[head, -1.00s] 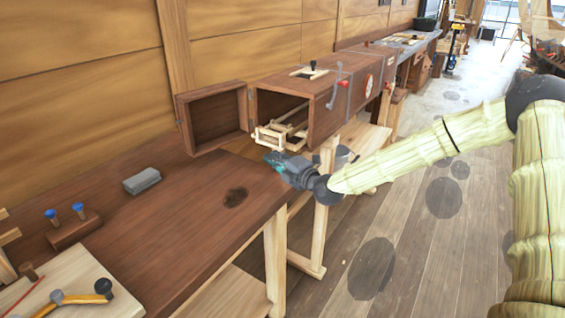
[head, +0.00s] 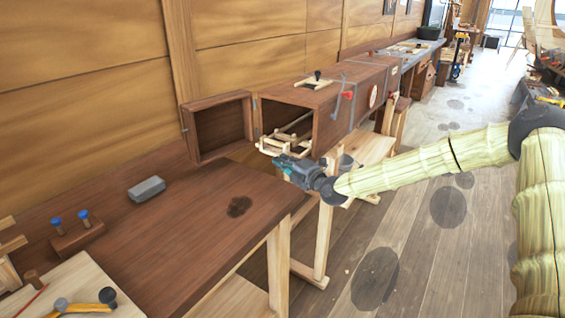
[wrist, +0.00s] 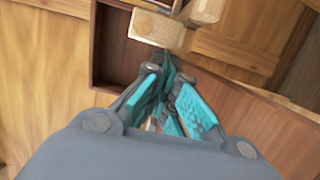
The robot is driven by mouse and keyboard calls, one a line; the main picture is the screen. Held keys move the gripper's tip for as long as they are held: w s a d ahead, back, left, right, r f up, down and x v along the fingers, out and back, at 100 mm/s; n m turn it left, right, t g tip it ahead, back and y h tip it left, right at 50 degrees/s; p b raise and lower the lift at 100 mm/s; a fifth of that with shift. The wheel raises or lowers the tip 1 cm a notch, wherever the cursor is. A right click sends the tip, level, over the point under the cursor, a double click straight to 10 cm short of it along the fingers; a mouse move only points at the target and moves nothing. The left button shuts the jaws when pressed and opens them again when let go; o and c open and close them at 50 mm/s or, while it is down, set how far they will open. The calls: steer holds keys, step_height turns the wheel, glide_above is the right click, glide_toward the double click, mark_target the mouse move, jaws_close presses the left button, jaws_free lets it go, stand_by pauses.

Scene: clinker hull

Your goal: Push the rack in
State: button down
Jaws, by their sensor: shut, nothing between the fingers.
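The pale wooden rack (head: 282,146) sits at the mouth of the long dark wooden box (head: 315,108), with its front end at the opening and its rails running back inside. The box door (head: 217,128) stands swung open to the left. My gripper (head: 280,163) is shut and empty, just in front of the rack's front end at its lower side. In the wrist view my gripper (wrist: 165,90) points at a pale wooden bar of the rack (wrist: 157,28) just beyond the fingertips. I cannot tell whether they touch.
A dark workbench (head: 180,230) stands in front, with a grey block (head: 146,189), a block with blue-topped pegs (head: 76,232) and a hammer (head: 85,304). A wooden trestle (head: 322,235) stands below the box. The floor on the right is open.

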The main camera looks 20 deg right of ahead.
mark_target(289, 152)
steer(key=shift+a+f, duration=0.1)
steer(key=shift+w+f+b, duration=0.2)
steer(key=shift+f+b, duration=0.05)
steer(key=shift+b, duration=0.3)
steer(key=shift+w+b, duration=0.2)
steer(key=shift+b, duration=0.15)
steer(key=shift+w+d+r+b, duration=0.15)
steer(key=shift+w+d+b, duration=0.25)
steer(key=shift+d, duration=0.3)
steer(key=shift+w+d+r+b, duration=0.1)
steer(key=shift+w+d+b, duration=0.25)
steer(key=shift+d, duration=0.35)
steer(key=shift+w+d+r+b, duration=0.15)
steer(key=shift+w+d+b, duration=0.25)
steer(key=shift+d, duration=0.3)
steer(key=shift+r, duration=0.15)
steer(key=shift+d, duration=0.1)
